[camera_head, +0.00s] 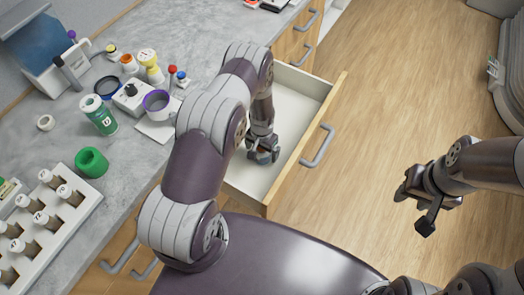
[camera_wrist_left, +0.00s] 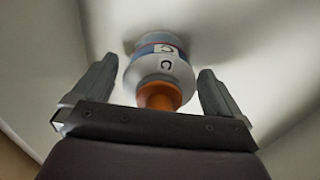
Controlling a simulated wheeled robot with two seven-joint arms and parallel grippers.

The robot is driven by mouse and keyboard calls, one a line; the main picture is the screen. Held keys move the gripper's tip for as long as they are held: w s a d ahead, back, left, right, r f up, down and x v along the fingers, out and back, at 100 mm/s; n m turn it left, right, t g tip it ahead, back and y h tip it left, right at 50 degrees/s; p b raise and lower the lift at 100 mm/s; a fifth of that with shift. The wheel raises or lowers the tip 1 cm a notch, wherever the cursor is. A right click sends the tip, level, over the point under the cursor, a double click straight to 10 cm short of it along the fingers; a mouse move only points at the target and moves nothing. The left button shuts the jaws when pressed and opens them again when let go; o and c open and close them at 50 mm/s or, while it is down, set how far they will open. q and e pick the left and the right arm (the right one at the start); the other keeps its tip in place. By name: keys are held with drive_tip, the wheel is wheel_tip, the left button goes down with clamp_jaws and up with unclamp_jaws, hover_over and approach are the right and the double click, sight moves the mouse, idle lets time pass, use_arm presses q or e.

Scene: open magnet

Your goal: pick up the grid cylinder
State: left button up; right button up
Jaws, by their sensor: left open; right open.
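A small cylindrical bottle (camera_wrist_left: 160,64) with a white, blue-banded body, a letter C label and an orange end lies or stands inside the open drawer (camera_head: 290,100). No grid pattern shows on it, so I cannot tell if it is the grid cylinder. My left gripper (camera_wrist_left: 158,80) is open, with one finger on each side of the bottle and gaps between. In the head view my left gripper (camera_head: 263,150) is down in the drawer and hides the bottle there. My right gripper (camera_head: 413,208) is open and empty above the floor at the right.
The grey counter (camera_head: 140,185) holds a green-and-white bottle (camera_head: 99,115), a purple-ringed cup (camera_head: 156,103), a green ring (camera_head: 91,162) and a white rack (camera_head: 50,225) of several vials. Drawer walls surround my left gripper. The wooden floor (camera_head: 390,90) is clear.

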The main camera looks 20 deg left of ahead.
use_arm(q)
drive_tip(key=shift+w, duration=0.1)
drive_tip(key=c, duration=1.3)
